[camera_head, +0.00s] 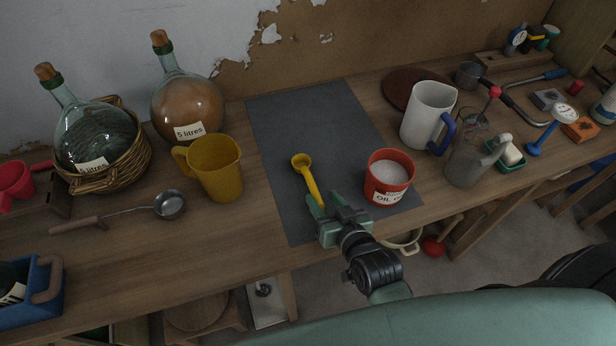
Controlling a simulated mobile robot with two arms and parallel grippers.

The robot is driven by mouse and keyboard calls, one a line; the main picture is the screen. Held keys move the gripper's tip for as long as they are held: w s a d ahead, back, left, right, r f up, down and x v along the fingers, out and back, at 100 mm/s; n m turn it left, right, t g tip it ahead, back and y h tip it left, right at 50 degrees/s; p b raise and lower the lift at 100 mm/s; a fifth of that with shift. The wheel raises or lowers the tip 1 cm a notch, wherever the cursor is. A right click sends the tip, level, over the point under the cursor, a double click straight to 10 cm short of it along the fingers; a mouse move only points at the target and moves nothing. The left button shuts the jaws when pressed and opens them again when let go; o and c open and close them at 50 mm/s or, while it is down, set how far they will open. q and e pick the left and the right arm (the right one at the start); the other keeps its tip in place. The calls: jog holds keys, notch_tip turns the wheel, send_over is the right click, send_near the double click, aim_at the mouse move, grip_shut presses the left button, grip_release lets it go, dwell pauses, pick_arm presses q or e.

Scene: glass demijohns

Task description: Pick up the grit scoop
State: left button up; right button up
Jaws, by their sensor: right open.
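The grit scoop, a yellow scoop (302,162) with a round bowl and a straight handle, lies on the dark grey mat (290,113). Its bowl points away from me and its handle comes toward my right gripper (334,207). My right gripper is open, at the near end of the handle. Whether the handle end lies between the fingers or just beside them I cannot tell, as the gripper hides it. A red tub (376,183) of white grit stands on the mat just right of the gripper. My left gripper is not in view.
A yellow jug (220,168) stands left of the mat, near a ladle (169,204). Two demijohns stand at the back left, one in a basket (127,165). A white jug (428,113) and a grey metal can (465,163) stand to the right. The mat's far part is clear.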

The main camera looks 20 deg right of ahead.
aim_at(313, 189)
jog(key=shift+w, duration=0.5)
jog(key=shift+w+a+f+p, duration=0.15)
jog(key=shift+w+p, duration=0.15)
jog(key=shift+w, duration=0.05)
jog(key=p+x, duration=0.1)
jog(key=x, duration=0.2)
jog(key=shift+w+a+f, duration=0.15)
jog(key=shift+w+a, duration=0.05)
jog(key=shift+w+f, duration=0.15)
jog(key=shift+w, duration=0.15)
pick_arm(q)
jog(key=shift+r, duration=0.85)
pick_arm(e)
grip_shut()
